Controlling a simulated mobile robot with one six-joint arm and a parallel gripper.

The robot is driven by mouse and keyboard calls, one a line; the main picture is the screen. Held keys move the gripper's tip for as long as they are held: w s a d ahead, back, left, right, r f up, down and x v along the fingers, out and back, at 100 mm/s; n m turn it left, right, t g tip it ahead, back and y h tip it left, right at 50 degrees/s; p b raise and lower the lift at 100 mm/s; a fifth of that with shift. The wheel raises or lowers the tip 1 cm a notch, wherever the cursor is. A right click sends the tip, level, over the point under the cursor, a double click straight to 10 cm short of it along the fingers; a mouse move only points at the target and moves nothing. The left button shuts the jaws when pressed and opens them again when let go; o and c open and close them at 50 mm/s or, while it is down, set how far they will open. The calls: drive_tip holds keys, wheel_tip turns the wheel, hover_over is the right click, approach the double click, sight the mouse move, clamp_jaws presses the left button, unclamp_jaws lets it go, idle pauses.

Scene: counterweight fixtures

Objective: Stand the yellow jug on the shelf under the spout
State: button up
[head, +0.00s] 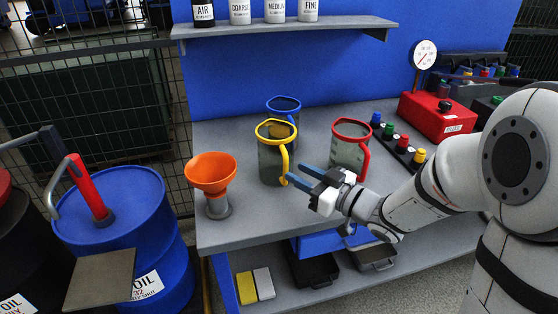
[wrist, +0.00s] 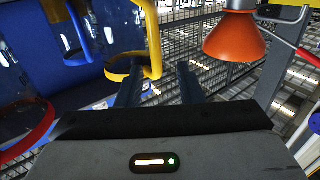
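The yellow jug (head: 270,163) stands upright on the grey bench, with a yellow rim, greyish body and yellow handle on its right. My gripper (head: 297,173) is open, its two blue fingers pointing at the handle's lower part. In the wrist view, the yellow handle (wrist: 151,40) shows just beyond the gap between the fingertips (wrist: 160,75), nearer the left finger. I cannot tell whether it lies between them. The grey shelf plate (head: 100,279) is in front of the blue drum, bare.
A blue-rimmed jug (head: 284,106) stands behind the yellow one, and a red-rimmed jug (head: 350,148) to its right. An orange funnel (head: 211,173) stands on the bench between the yellow jug and the blue drum (head: 125,225). Bench front (head: 262,232) is clear.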

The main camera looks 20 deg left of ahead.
sight(287, 164)
drive_tip(key=x, duration=0.5)
drive_tip(key=shift+w+r, duration=0.2)
drive_tip(key=shift+r, duration=0.05)
clamp_jaws()
